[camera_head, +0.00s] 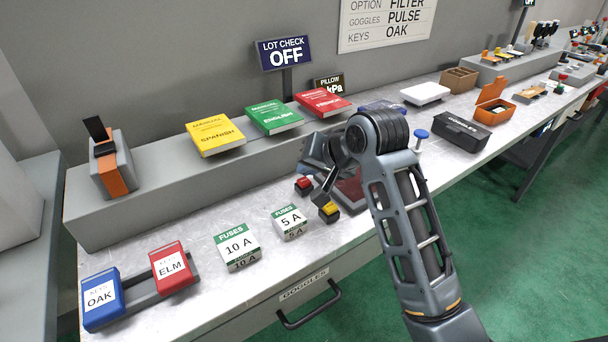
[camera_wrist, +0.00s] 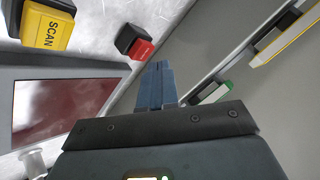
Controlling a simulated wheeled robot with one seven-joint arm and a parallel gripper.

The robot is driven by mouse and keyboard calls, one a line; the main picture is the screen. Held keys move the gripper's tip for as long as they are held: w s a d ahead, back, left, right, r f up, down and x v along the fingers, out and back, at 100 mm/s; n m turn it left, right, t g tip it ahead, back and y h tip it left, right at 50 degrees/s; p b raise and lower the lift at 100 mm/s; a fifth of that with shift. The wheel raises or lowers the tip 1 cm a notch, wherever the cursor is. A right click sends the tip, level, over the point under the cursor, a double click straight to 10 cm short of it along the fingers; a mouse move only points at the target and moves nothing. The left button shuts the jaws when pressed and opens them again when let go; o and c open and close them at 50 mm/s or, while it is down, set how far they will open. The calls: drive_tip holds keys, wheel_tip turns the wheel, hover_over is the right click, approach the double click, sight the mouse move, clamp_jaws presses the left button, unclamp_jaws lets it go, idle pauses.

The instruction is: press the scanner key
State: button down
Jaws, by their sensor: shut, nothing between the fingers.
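The scanner key is a yellow key marked SCAN (camera_wrist: 46,30), at the upper left of the wrist view. It also shows in the head view (camera_head: 329,212), in front of my arm on the bench. A red key (camera_wrist: 138,44) on a black base sits beside it, and it shows in the head view (camera_head: 304,184). My gripper (camera_wrist: 161,70) is shut and empty. In the wrist view its fingertips are below and right of the red key and apart from the yellow key. In the head view my gripper is mostly hidden behind my wrist.
A device with a dark red screen (camera_wrist: 65,108) sits close to the keys. Fuse boxes marked 10 A (camera_head: 238,248) and 5 A (camera_head: 290,222) stand to the left. A raised shelf (camera_head: 150,208) with manuals runs behind the keys.

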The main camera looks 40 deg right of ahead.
sight(308, 182)
drive_tip(key=shift+r, duration=0.15)
wheel_tip(308, 182, up, 5)
drive_tip(key=p, duration=0.5)
drive_tip(key=shift+p, duration=0.35)
drive_tip(key=shift+s, duration=0.1)
idle(0.7)
